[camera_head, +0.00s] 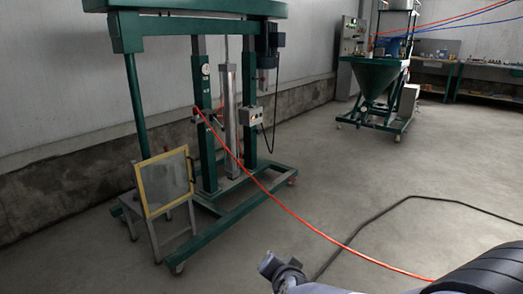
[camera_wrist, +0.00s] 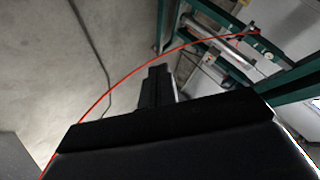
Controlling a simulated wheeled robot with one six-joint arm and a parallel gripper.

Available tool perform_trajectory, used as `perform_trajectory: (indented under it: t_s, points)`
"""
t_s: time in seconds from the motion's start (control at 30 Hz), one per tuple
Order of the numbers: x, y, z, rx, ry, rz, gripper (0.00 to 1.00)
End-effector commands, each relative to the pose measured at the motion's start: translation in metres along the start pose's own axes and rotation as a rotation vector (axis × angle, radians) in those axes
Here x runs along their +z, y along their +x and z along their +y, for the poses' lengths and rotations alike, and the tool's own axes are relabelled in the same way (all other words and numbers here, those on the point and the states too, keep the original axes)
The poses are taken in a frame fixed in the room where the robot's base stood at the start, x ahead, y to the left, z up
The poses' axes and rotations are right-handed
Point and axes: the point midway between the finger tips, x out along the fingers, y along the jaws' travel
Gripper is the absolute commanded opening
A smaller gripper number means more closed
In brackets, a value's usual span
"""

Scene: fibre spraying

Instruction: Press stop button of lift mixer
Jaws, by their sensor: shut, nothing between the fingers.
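The lift mixer (camera_head: 201,110) is a tall green frame on casters at the left of the head view. A small grey control box (camera_head: 251,116) with a reddish-orange spot is fixed to its right post. The separate buttons are too small to tell apart, so I cannot pick out the stop button. Part of the green frame (camera_wrist: 290,80) also shows at the upper right of the wrist view. My gripper (camera_wrist: 158,70) is dark, shut and empty in the wrist view, well away from the mixer and touching nothing.
A yellow-framed panel (camera_head: 165,182) leans at the mixer's front left. A red hose (camera_head: 290,210) runs from the mixer across the floor, near a black cable (camera_head: 365,225). A green hopper machine (camera_head: 378,75) and workbench (camera_head: 490,68) stand behind. The floor between is mostly clear.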

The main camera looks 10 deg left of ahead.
Motion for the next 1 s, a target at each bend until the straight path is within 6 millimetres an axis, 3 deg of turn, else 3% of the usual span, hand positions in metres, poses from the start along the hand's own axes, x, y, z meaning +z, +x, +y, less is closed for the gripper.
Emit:
perform_trajectory:
  t_s: [0.03, 0.1, 0.3, 0.53, 1.0]
  points:
    - [0.011, 0.016, -0.012, -0.022, 0.045, 0.044, 0.0]
    - [0.016, 0.031, -0.028, -0.047, 0.12, 0.125, 0.0]
    - [0.033, 0.052, -0.051, -0.081, 0.276, 0.309, 0.0]
    - [0.041, 0.055, -0.057, -0.09, 0.338, 0.399, 0.0]
    - [0.041, 0.055, -0.057, -0.09, 0.339, 0.403, 0.0]
